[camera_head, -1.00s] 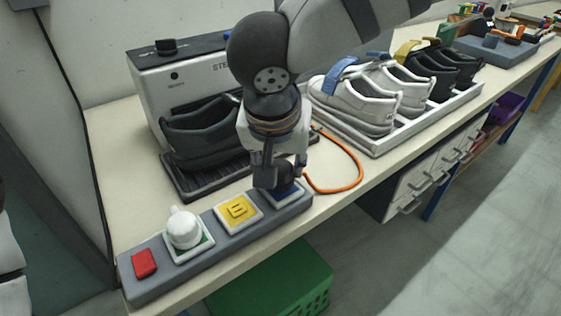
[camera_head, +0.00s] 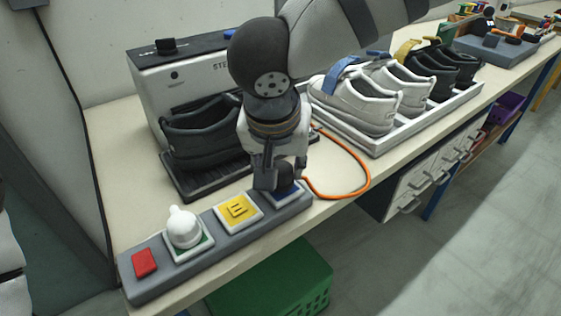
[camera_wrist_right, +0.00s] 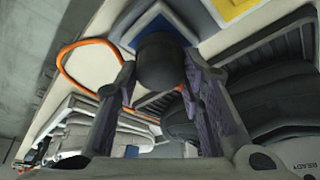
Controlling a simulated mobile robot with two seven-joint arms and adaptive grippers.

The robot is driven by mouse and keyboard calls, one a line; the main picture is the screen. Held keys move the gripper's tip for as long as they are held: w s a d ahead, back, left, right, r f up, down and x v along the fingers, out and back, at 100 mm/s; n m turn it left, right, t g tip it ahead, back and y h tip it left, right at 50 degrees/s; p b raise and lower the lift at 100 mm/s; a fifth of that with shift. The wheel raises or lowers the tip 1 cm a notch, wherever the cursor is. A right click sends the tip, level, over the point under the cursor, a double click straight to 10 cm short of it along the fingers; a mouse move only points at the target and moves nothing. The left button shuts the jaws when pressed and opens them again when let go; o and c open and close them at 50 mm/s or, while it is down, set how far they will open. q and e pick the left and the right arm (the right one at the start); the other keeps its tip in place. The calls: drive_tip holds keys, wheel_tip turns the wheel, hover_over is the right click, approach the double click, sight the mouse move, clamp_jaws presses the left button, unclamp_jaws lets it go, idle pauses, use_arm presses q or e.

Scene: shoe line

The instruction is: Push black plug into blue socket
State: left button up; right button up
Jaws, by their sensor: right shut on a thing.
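The black plug (camera_wrist_right: 162,62) is between the fingers of my right gripper (camera_head: 272,180), which is shut on it. The plug also shows in the head view (camera_head: 286,174), partly hidden by the fingers. An orange cord runs from near it. The blue socket (camera_head: 291,194) is at the right end of the grey power strip, directly under the plug; it also shows in the right wrist view (camera_wrist_right: 137,22). The plug is at the socket's face, but I cannot tell how deep it sits. My left gripper is not in view.
The strip (camera_head: 236,235) also bears a yellow socket (camera_head: 239,211), a white plug (camera_head: 184,228) in a green-edged socket and a red switch (camera_head: 144,263). A steamer with a black shoe (camera_head: 200,135) stands behind. A shoe tray (camera_head: 385,145) is at right. The orange cord (camera_head: 365,178) loops beyond the table edge.

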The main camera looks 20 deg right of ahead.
drive_tip(key=shift+f, duration=0.45)
idle(0.3)
drive_tip(key=o, duration=1.3)
drive_tip(key=shift+c, duration=0.2)
drive_tip(key=shift+r, duration=0.15)
drive_tip(key=v, duration=1.1)
drive_tip(key=shift+s+r, duration=0.2)
drive_tip(key=shift+r, duration=0.15)
